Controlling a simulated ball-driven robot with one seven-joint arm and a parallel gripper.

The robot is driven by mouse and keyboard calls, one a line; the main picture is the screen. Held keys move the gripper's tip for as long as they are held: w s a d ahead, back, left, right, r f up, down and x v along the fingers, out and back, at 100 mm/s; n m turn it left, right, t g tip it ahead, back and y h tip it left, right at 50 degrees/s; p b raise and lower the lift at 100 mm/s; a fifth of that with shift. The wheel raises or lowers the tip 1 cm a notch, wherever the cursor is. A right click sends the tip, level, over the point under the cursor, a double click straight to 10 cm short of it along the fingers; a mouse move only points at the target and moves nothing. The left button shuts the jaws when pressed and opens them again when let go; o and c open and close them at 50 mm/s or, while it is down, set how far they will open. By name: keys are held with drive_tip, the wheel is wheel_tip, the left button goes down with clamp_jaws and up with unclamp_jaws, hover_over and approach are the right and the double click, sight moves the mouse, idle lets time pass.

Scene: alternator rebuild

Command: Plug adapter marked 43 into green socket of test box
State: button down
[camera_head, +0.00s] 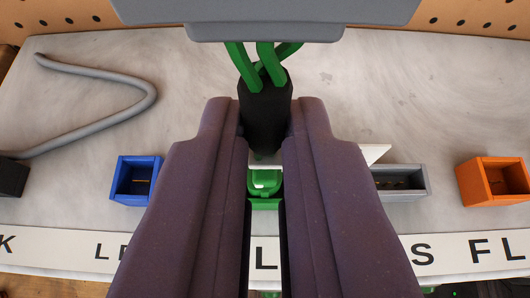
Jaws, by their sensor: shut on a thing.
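My gripper (265,128) is shut on the adapter, with a dark finger on each side of its black sleeve (264,118). Several green wires (266,64) rise from the sleeve's top. A white tag (375,153) sticks out right of the right finger; no number on it can be read. Below the sleeve, between the fingers, a glossy green part (264,181) shows above a green rim (264,204), in line with the row of sockets. The fingers hide most of it, so I cannot tell plug from green socket or whether they are joined.
A blue socket (118,182) stands to the left; a grey socket (424,184) and an orange socket (466,184) stand to the right. A black block (12,178) and bent grey cable (95,128) lie left. A lettered white strip (60,246) runs in front. A grey body (300,12) crosses the top.

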idle(0.3)
drive_tip(key=c, duration=1.1)
unclamp_jaws()
drive_tip(key=p+v, duration=0.6)
drive_tip(key=p, duration=0.2)
drive_tip(key=shift+r, duration=0.45)
drive_tip(key=s+p, duration=0.1)
drive_tip(key=p, duration=0.4)
drive_tip(key=shift+s+p, duration=0.2)
drive_tip(key=shift+p, duration=0.1)
